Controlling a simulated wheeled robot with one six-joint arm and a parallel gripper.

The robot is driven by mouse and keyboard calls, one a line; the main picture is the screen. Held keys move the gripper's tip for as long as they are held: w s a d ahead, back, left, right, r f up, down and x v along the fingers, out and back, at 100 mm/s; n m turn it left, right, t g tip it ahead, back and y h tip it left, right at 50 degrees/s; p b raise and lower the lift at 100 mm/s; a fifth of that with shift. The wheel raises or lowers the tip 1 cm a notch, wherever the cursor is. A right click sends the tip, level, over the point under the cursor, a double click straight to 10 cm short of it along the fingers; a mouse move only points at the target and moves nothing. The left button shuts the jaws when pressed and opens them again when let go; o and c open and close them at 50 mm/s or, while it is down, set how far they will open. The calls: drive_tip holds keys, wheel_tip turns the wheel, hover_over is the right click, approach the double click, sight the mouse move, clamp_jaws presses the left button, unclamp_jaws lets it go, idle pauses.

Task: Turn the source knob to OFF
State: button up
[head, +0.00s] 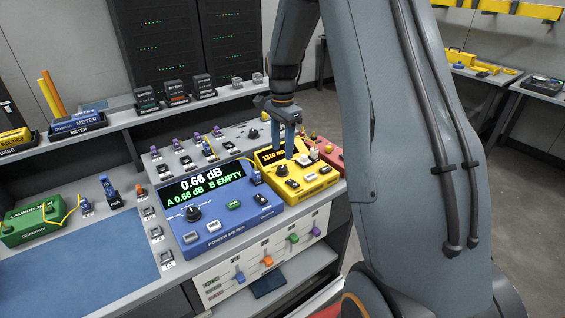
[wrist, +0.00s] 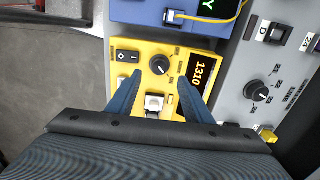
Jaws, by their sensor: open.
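The yellow source box (head: 299,187) stands on the bench right of the blue power meter, and its display reads 1310 nm. In the wrist view the yellow box (wrist: 143,50) lies ahead of the fingers. Its black source knob (wrist: 159,64) with a white pointer line sits beside the display (wrist: 203,71). My gripper (head: 288,150) is over the yellow box, pointing down. In the wrist view my gripper (wrist: 156,83) is open, its two blue fingers apart, with the knob just beyond and between their tips.
The blue power meter (head: 222,212) shows 0.66 dB and has its own black knob.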

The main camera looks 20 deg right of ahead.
sight(282, 168)
drive_tip(key=shift+f+p, duration=0.9)
drive_tip(key=shift+f, duration=2.55)
drive_tip(key=c, duration=1.1)
